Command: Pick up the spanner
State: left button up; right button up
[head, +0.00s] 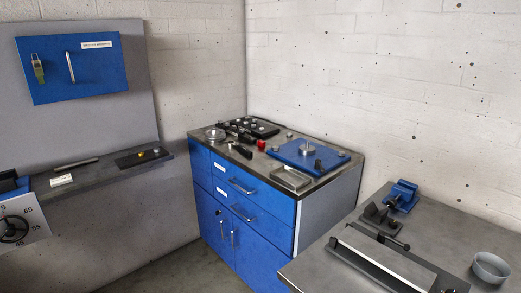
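I cannot make out a spanner for certain. A long thin grey metal piece (75,163) lies on the dark shelf at the left; it is too small to tell whether it is a spanner. Several dark tools (240,131) lie close together on top of the blue cabinet, and their shapes are hard to tell apart. Neither of my grippers is in view.
The blue drawer cabinet (248,204) stands in the corner, with a blue plate (325,161) and a metal tray (291,178) on top. The right bench holds a blue vise (403,193) and a grey bowl (491,268). Floor (165,270) shows between left shelf and cabinet.

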aim_at(249, 154)
jog(key=i+j+z, duration=0.15)
jog(key=z, duration=0.3)
jog(key=i+j+z, duration=0.15)
jog(key=z, duration=0.3)
jog(key=j, duration=0.1)
